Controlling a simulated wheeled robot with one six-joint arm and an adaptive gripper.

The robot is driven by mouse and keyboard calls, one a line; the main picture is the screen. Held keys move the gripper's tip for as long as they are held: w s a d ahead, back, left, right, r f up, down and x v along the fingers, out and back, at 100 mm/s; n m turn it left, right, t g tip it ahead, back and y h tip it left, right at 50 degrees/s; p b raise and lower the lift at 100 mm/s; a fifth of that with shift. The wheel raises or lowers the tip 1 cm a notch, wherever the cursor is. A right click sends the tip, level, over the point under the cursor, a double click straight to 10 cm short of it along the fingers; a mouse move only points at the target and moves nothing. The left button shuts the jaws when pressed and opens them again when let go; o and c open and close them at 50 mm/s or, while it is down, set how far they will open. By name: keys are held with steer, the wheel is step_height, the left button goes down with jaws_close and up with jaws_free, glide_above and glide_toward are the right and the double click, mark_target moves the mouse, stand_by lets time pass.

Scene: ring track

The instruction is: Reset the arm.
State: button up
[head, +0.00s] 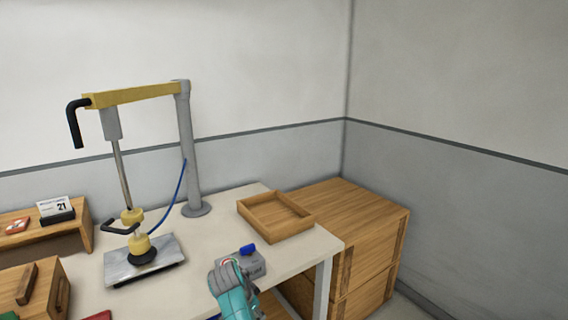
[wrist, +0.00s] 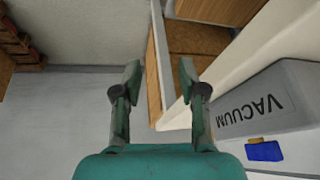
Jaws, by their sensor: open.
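My gripper (wrist: 160,82) shows in the wrist view with its two fingers apart and nothing between them. In the head view my teal gripper (head: 226,270) is at the front edge of the table, just in front of a grey box (head: 256,266) with a blue switch (head: 248,249). In the wrist view that box (wrist: 275,95) is marked VACUUM, and its blue switch (wrist: 264,151) is right of my fingers. A yellow boom (head: 140,94) on a grey post (head: 188,150) carries a hanging tube with a yellow suction head (head: 139,244), low over a metal plate (head: 170,252).
An empty wooden tray (head: 272,230) sits at the table's right end, by wooden crates (head: 350,205) in the corner. A calendar (head: 55,208) stands on a wooden riser (head: 40,243) at left. The white table (head: 222,225) is bare in the middle.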

steer(key=s+d+f+n+t+y, duration=0.1)
steer(key=s+d+f+n, duration=0.1)
steer(key=s+d+f, duration=0.55)
steer(key=s+d+f+n+t+y, duration=0.1)
steer(key=s+d+f, duration=0.3)
steer(key=f, duration=0.7)
steer(key=s+d+f+n+t, duration=0.15)
steer(key=s+d, duration=0.25)
steer(key=s, duration=0.5)
steer(key=s+d+f+n+t, duration=0.1)
steer(key=s+d+f, duration=0.25)
steer(key=s, duration=0.45)
steer(key=s+d+r+n+t+y, duration=0.1)
steer(key=s+d+r, duration=0.3)
steer(key=s, duration=0.5)
steer(key=s+d+r+n+t, duration=0.15)
steer(key=s+r, duration=0.35)
steer(key=s, duration=0.5)
steer(key=s+d+r+t, duration=0.1)
steer(key=s+r, duration=0.5)
steer(key=r, duration=0.4)
steer(key=s+d+r+t, duration=0.1)
steer(key=s+r+t, duration=0.1)
steer(key=s+r, duration=0.4)
step_height(320, 180, up, 4)
steer(key=shift+s+d+r+n+h, duration=0.1)
steer(key=shift+s+d+n+h, duration=0.05)
steer(key=shift+d+n+h, duration=0.2)
